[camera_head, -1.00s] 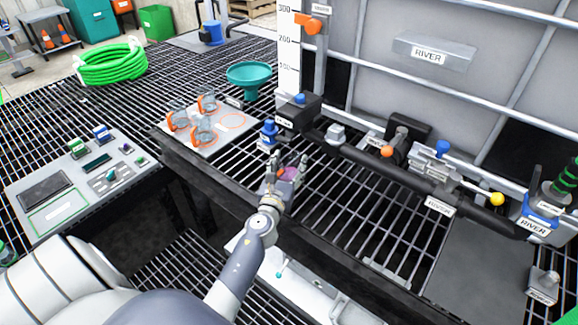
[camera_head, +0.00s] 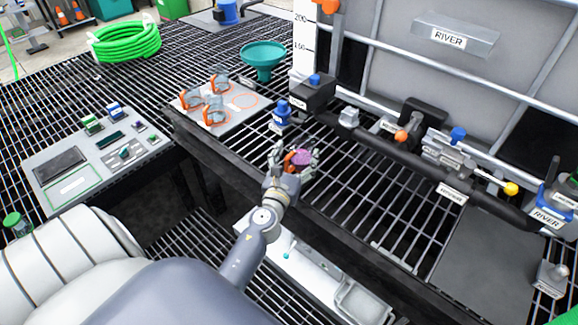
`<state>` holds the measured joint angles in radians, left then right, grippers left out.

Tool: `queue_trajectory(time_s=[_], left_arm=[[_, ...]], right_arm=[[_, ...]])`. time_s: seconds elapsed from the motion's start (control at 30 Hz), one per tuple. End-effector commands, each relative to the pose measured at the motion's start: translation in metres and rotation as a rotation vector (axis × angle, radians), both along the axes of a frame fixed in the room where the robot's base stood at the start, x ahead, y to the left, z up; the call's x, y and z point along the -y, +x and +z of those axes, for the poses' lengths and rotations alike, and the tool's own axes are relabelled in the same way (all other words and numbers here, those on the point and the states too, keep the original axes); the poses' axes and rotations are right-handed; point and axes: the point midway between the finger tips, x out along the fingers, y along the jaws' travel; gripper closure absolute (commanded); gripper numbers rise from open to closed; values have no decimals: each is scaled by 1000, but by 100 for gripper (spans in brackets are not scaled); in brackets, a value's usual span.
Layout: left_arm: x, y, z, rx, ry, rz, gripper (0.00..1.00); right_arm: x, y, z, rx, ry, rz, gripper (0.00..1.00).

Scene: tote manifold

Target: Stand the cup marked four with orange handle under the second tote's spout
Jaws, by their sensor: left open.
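My left gripper (camera_head: 292,160) is open over the grating in the middle of the view. A small cup with purple showing (camera_head: 304,158) and an orange handle is at its fingers. The fingers hide part of it, and I cannot read its marking. Several clear cups with orange handles, one of them nearest the front (camera_head: 215,112), stand on a light board (camera_head: 225,121) to the left. An orange ring on that board is empty. The grey tote (camera_head: 393,70) labelled RIVER stands behind a black pipe (camera_head: 385,160) with valves. I cannot tell which spout is the second tote's. My right gripper is not in view.
A blue-capped bottle (camera_head: 282,113) stands just behind the gripper. A teal funnel (camera_head: 263,55) and a coiled green hose (camera_head: 126,42) are farther back. A control panel (camera_head: 75,182) is at left. Open grating (camera_head: 355,190) lies right of the gripper.

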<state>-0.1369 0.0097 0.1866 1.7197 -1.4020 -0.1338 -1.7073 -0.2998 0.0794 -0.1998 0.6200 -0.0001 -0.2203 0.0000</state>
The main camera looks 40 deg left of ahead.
Motion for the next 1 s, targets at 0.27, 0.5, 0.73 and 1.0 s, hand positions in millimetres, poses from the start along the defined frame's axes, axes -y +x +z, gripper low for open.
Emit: queue_trajectory(time_s=[0.27, 0.5, 0.73, 1.0], left_arm=[[17, -51, -2, -1, -3, 0, 24], [24, -72, -1, 0, -1, 0, 24], [25, -75, 0, 0, -1, 0, 24], [25, -74, 0, 0, -1, -1, 24]], right_arm=[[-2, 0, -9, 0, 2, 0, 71], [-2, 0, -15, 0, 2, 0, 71], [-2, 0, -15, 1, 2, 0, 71], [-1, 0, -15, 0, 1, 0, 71]])
